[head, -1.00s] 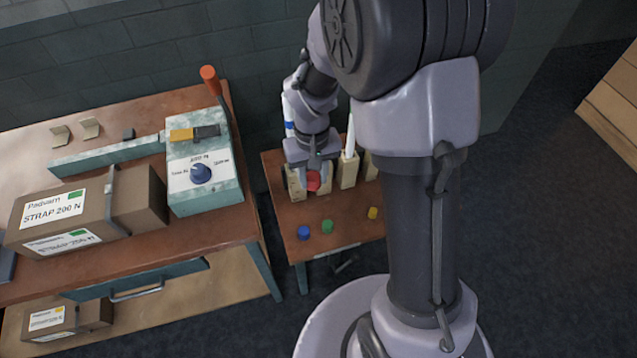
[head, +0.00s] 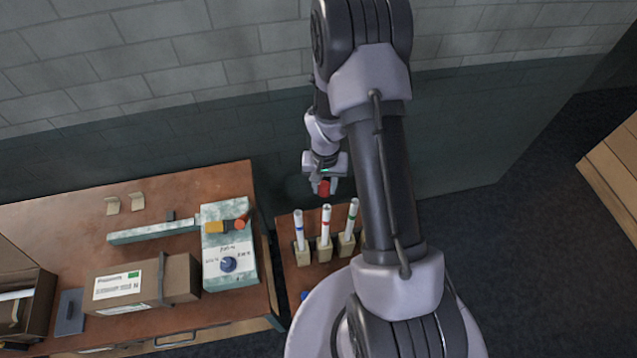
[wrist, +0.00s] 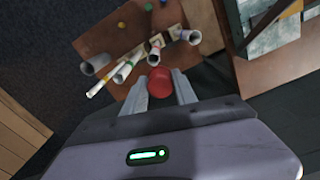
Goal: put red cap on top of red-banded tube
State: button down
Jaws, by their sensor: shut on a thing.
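My gripper (head: 324,187) is shut on the red cap (head: 323,188), and holds it in the air above and a little behind the tubes. The cap also shows between the fingers in the wrist view (wrist: 160,82). The red-banded tube (head: 325,221) stands upright in a tan block, below the gripper in the head view, with its top open. The cap is apart from it. In the wrist view a tube mouth (wrist: 154,58), likely the red-banded tube's, lies just beyond the cap.
A blue-banded tube (head: 299,231) stands to its left and a green-banded tube (head: 350,222) to its right. My arm hides part of the small table. A blue cap (head: 304,296) lies at the front. The left bench holds a teal device (head: 228,262) and a box (head: 147,283).

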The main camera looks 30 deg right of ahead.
aim_at(327, 208)
jog(key=s, duration=0.1)
jog(key=s+f+b, duration=0.1)
jog(key=shift+s+d, duration=0.1)
jog(key=shift+s, duration=0.25)
jog(key=f+b, duration=0.1)
jog(key=f, duration=0.1)
jog(key=w+f+b, duration=0.1)
jog(key=f, duration=0.1)
jog(key=shift+s+f+b, duration=0.25)
jog(key=shift+f+b, duration=0.25)
jog(key=shift+b, duration=0.3)
jog(key=shift+w, duration=0.15)
jog(key=shift+r, duration=0.1)
jog(key=shift+b, duration=0.55)
jog(key=shift+f+b, duration=1.35)
jog(key=shift+b, duration=0.1)
dwell(0.6)
